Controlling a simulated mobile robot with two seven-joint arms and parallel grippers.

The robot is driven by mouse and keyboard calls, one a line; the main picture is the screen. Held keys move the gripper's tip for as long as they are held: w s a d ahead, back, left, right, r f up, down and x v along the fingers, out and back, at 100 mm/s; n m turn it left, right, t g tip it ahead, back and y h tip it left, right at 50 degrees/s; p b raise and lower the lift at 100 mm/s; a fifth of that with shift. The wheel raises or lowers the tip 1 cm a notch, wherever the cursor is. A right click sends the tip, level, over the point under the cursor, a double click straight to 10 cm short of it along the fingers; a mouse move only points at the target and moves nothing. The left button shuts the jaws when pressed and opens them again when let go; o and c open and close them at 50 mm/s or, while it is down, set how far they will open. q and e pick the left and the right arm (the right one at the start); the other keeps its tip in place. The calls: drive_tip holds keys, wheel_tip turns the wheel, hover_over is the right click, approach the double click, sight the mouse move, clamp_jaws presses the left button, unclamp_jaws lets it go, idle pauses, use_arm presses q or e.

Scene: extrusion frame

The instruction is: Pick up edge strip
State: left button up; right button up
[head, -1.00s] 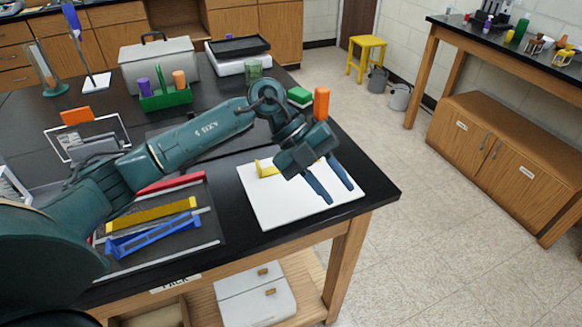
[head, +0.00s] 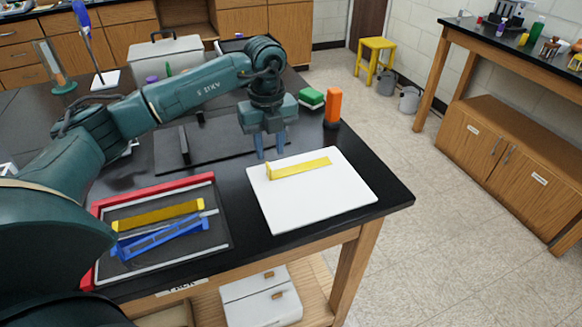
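A yellow strip (head: 300,169) with a raised left end lies on a white board (head: 320,200) near the table's right corner. Another yellow strip (head: 158,214) and a blue strip (head: 160,240) lie in a red-edged tray (head: 197,183) at the front left. I cannot tell which of these is the edge strip. My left gripper (head: 270,147) points down with its two fingers apart and empty, just behind the white board's back left edge. It is apart from the yellow strip on the board. My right gripper is not in view.
The white board's front half is clear.

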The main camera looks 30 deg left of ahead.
sight(267, 163)
use_arm(q)
drive_tip(key=f, duration=0.2)
drive_tip(key=f+p, duration=0.1)
drive_tip(key=f, duration=0.1)
drive_tip(key=shift+s+a+f, duration=0.1)
drive_tip(key=shift+s+a, duration=0.15)
drive_tip(key=shift+a, duration=0.15)
drive_tip(key=shift+f, duration=0.55)
clamp_jaws()
